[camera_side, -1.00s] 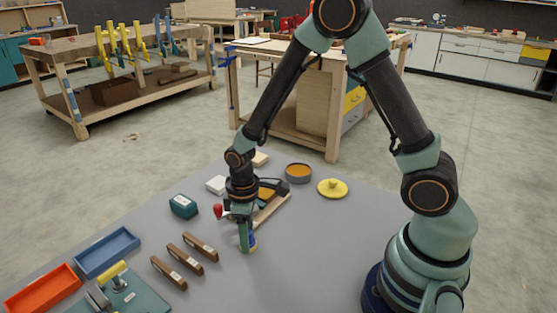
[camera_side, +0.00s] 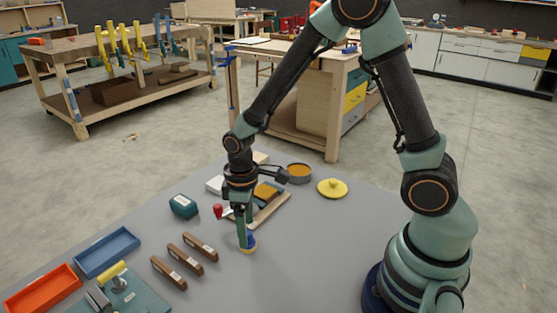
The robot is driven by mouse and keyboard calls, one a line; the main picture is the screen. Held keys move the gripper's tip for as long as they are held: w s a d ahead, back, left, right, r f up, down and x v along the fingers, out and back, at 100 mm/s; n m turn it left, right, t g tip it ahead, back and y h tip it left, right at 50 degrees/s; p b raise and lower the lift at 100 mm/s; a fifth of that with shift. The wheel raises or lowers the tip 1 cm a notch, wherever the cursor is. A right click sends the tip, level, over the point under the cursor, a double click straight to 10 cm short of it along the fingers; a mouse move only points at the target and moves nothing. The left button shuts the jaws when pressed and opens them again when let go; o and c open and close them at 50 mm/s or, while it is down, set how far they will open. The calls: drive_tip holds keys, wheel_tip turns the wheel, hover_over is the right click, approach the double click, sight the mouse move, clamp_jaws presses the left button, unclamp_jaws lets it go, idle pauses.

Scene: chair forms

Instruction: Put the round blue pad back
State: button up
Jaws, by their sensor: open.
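The round blue pad (camera_side: 250,241), with a yellowish lower edge, stands on the grey table near the middle. My gripper (camera_side: 244,236) points down over it. Its fingers are open and overlap the pad's left part in this view. I cannot tell whether they touch it. A similar round yellow pad (camera_side: 332,188) with a knob stands farther back to the right.
Three brown wooden bars (camera_side: 184,257) lie left of my gripper. A teal block (camera_side: 183,206), a red-knobbed tool (camera_side: 218,211), a wooden tray (camera_side: 274,208) and a round orange-filled tin (camera_side: 298,173) are behind. Blue (camera_side: 107,252) and orange (camera_side: 42,290) trays sit left. The front right table is clear.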

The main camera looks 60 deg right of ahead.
drive_tip(key=s+d+r+m+t, duration=0.2)
drive_tip(key=s+r+m, duration=0.1)
drive_tip(key=r, duration=0.7)
drive_tip(key=s+d+r+m+t, duration=0.3)
drive_tip(key=s+r, duration=0.1)
drive_tip(key=r, duration=0.7)
drive_tip(key=shift+d+t, duration=0.25)
drive_tip(key=shift+t, duration=0.05)
